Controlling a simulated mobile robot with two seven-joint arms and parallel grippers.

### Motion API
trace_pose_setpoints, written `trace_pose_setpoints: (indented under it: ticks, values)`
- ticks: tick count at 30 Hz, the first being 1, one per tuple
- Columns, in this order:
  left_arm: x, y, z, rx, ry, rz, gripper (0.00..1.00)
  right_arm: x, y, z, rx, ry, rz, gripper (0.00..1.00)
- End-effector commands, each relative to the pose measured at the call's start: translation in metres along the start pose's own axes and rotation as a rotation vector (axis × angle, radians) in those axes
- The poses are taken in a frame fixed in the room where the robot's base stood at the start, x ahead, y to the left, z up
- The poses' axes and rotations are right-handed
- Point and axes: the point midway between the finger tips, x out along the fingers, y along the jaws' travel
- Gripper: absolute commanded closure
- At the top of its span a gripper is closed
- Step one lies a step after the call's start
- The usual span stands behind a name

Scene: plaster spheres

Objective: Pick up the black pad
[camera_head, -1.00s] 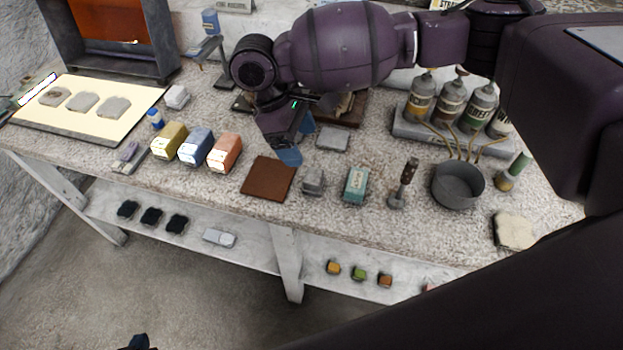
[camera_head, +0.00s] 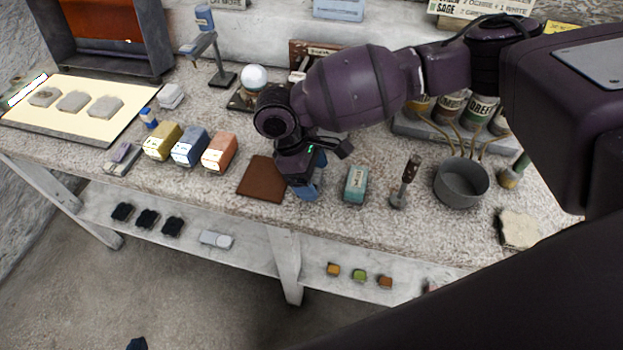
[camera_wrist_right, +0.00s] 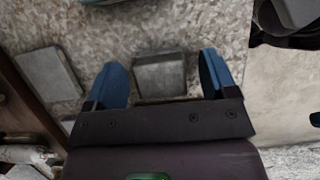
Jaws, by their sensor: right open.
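Several small black pads (camera_head: 147,218) lie in a row at the left of the lower shelf in the head view. My right gripper (camera_head: 306,188) is over the bench front, just right of the brown mat, and covers the spot beneath it. In the right wrist view, the right gripper (camera_wrist_right: 163,78) is open, with blue fingers apart. A dark grey block (camera_wrist_right: 160,70) shows between and beyond them; contact cannot be judged. I cannot tell whether this block is the black pad. A dark tip at the bottom edge looks like my left gripper (camera_head: 137,343); its jaws are not visible.
The brown mat (camera_head: 262,179) lies left of the right gripper, the teal block (camera_head: 355,185) right of it. The stamp (camera_head: 405,182) and grey pot (camera_head: 461,183) stand further right. A grey slab (camera_wrist_right: 48,74) lies left of the fingers in the wrist view.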

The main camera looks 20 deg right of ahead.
Motion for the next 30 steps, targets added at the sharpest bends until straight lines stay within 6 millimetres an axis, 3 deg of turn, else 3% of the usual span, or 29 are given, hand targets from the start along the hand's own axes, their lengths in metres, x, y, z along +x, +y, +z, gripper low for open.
trace_pose_setpoints:
  ticks: [5,14,23,30]
  values:
    - [0.000,0.000,-0.001,-0.001,0.000,0.000,1.00,-0.001,0.000,0.000,0.000,0.001,0.001,0.24]
    - [0.001,0.000,0.001,0.000,-0.002,0.000,1.00,-0.001,0.000,0.000,0.000,0.001,0.001,0.70]
    - [0.001,0.000,0.000,0.000,-0.002,0.000,1.00,-0.004,0.000,0.001,0.000,0.002,0.002,0.71]
    - [-0.002,-0.001,-0.009,0.000,0.009,-0.001,1.00,-0.036,0.001,0.014,0.002,0.005,0.004,0.71]
